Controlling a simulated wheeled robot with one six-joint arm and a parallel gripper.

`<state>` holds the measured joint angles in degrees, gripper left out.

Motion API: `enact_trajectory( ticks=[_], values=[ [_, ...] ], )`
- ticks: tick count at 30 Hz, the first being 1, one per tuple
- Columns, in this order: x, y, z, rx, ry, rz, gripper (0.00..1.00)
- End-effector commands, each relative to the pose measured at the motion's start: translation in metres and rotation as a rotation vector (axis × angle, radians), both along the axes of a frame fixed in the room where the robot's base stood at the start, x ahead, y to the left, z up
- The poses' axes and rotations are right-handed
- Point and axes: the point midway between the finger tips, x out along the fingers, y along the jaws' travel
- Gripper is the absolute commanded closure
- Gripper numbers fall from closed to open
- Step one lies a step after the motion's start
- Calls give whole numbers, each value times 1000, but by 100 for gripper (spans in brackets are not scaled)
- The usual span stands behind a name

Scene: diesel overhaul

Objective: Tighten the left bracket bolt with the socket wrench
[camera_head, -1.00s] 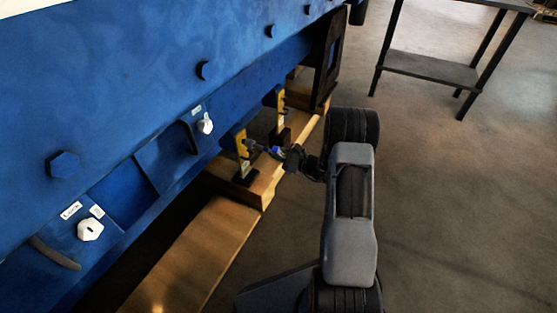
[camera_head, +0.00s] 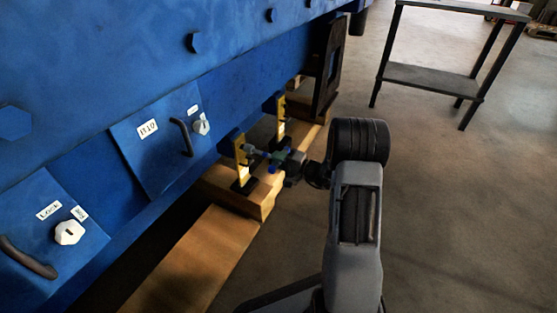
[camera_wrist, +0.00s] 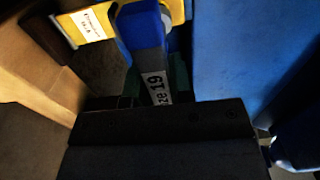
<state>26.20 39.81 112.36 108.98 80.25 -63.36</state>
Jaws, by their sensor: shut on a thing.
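Two yellow brackets stand on the wooden beams beside the blue engine side. The left bracket (camera_head: 239,165) is nearer, and the right bracket (camera_head: 279,116) is farther back. My gripper (camera_head: 276,164) is just right of the left bracket, shut on the socket wrench. In the wrist view the wrench (camera_wrist: 145,35) is blue with a white label ending in "ze 19", and its upper end lies against the yellow bracket (camera_wrist: 75,25) with a white tag. The bolt at the left bracket is too small and covered to make out, so I cannot tell whether the socket is seated on it.
The blue engine side (camera_head: 110,60) fills the left, with labelled panels, handles and white knobs. Wooden beams (camera_head: 190,265) lie below it. A dark upright plate (camera_head: 328,65) stands behind the brackets. A dark table (camera_head: 432,75) stands at the back right. The floor between is clear.

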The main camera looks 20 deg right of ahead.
Motion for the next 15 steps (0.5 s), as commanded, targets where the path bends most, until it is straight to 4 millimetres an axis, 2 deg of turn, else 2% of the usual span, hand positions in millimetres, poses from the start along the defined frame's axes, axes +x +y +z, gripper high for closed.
enact_trajectory(
  ticks=[15],
  values=[
    [0, 1, 1, -368, -340, 0, 100]
  ],
)
